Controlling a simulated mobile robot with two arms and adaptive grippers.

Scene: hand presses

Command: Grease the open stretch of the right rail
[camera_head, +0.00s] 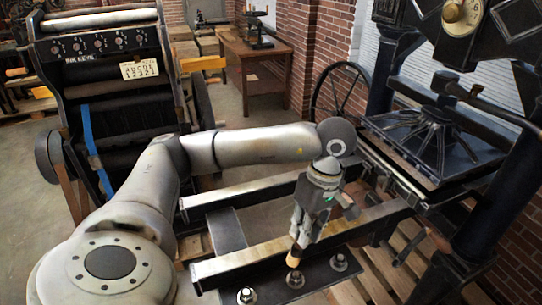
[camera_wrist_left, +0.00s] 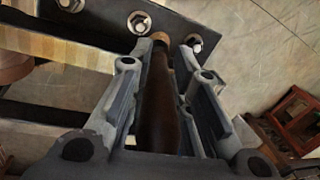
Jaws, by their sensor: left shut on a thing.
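My left gripper (camera_head: 298,240) points down at the near rail and is shut on a brown, round-handled tool (camera_wrist_left: 158,105), probably the grease brush. Its tan tip (camera_head: 293,257) shows below the fingers, over or just in front of the near rail (camera_head: 235,263). I cannot tell whether the tip touches anything. This rail has a pale, yellowish top and also shows in the left wrist view (camera_wrist_left: 60,47). A second, parallel rail (camera_head: 240,190) lies farther back. The pictures do not settle which one is the right rail. My right gripper is not in view.
A dark plate (camera_head: 317,274) with several bolts lies along the near rail. The black press (camera_head: 435,150) stands at the rails' right end. A wooden pallet (camera_head: 385,270) lies below. A black inking machine (camera_head: 115,100) stands left, a wooden table (camera_head: 255,68) behind.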

